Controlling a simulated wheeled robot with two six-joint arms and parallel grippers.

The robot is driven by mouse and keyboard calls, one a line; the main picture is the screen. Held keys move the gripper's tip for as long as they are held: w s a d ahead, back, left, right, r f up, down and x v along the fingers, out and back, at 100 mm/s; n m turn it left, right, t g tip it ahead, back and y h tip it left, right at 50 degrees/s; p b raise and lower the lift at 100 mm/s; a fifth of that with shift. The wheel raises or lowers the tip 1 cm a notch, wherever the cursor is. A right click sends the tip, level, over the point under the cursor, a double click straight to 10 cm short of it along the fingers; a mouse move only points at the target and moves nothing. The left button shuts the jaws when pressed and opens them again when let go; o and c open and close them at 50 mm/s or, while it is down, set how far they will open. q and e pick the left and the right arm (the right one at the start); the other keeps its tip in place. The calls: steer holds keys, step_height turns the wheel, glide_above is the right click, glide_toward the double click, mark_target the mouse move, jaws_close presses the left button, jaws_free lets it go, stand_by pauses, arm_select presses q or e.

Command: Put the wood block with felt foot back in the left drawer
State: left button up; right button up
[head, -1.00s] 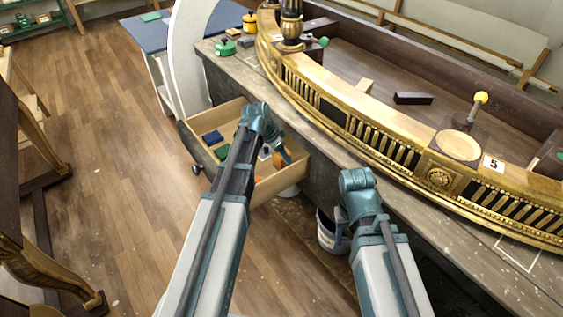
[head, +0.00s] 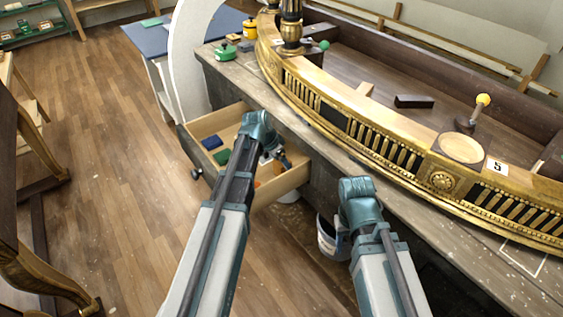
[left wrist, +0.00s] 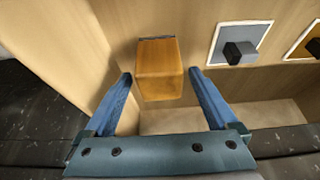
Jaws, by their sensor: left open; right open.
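The wood block (left wrist: 160,70) is orange-brown with a thin dark strip at its far edge, likely the felt. In the left wrist view it is in the drawer, between the tips of my left gripper (left wrist: 160,88). The fingers are open on either side, with gaps showing. The open left drawer (head: 282,187) has pale wood walls. In the head view, my left gripper (head: 282,160) reaches down into it and mostly hides the block. My right gripper (head: 342,242) hangs below its arm beside the bench front, its fingers barely visible.
Blue (head: 212,142) and green (head: 222,156) pieces lie in the drawer. A grey piece (left wrist: 240,52) sits on a white-edged square there.

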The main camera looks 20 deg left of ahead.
arm_select(q)
steer(key=shift+r, duration=0.1)
steer(key=p+v, duration=1.1)
steer(key=v, duration=0.1)
steer(key=s+d+n+g+y, duration=0.2)
steer(key=s+d, duration=0.6)
steer(key=s, duration=0.2)
steer(key=s+d+f+n+g+y, duration=0.1)
steer(key=s+d+y, duration=0.1)
steer(key=s+d, duration=0.6)
steer(key=s, duration=0.2)
steer(key=shift+s+f+n+g, duration=0.25)
steer(key=shift+s+n+g, duration=0.1)
steer(key=shift+n+g, duration=0.05)
steer(key=shift+d+r, duration=0.1)
step_height(320, 180, up, 3)
steer(key=p, duration=0.4)
steer(key=shift+r, duration=0.2)
